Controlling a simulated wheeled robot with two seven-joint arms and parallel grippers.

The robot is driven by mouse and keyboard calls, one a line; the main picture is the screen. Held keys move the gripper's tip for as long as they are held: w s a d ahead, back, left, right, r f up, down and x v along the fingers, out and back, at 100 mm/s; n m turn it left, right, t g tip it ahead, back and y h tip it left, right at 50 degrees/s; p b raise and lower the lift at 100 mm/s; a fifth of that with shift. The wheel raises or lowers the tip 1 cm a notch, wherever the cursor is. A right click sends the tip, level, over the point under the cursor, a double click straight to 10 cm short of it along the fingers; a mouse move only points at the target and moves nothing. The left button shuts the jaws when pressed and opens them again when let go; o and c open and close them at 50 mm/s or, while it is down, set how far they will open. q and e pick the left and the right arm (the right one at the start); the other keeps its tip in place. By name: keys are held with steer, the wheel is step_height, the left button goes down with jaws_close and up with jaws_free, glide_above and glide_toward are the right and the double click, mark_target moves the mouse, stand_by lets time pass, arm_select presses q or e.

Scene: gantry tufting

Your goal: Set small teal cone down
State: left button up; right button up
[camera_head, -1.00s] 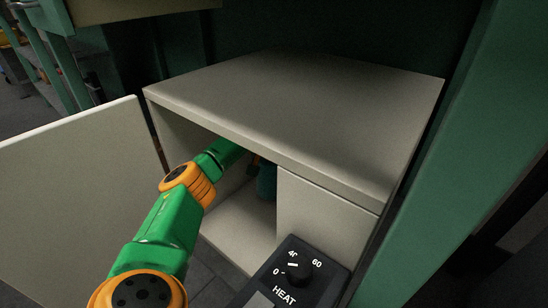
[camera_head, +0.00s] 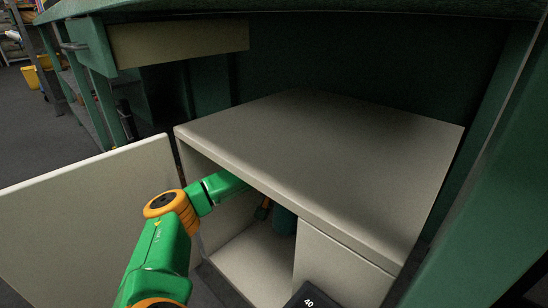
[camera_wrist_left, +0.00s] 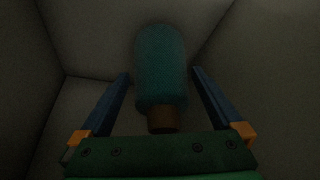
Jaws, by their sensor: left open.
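The small teal cone (camera_head: 284,220) is inside the pale cabinet (camera_head: 334,149), partly hidden by the cabinet's top and front. In the left wrist view the teal cone (camera_wrist_left: 162,65) has a brownish end nearest my palm. My left gripper (camera_head: 262,208) reaches into the cabinet through its open front, mostly hidden under the top. In the left wrist view my left gripper (camera_wrist_left: 161,75) is open, with one blue finger on each side of the cone and gaps visible between. Dim light hides whether the cone touches the cabinet floor. My right gripper is out of view.
An open cabinet door (camera_head: 85,215) stands to the left of my left arm. A closed pale front panel (camera_head: 340,262) covers the cabinet's right part. A dark control panel (camera_head: 308,298) is at the bottom edge. Green bench structure surrounds the cabinet.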

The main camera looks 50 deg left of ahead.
arm_select(q)
steer(key=s+d, duration=0.4)
steer(key=s, duration=0.3)
steer(key=shift+s+p, duration=0.15)
steer(key=shift+p, duration=0.25)
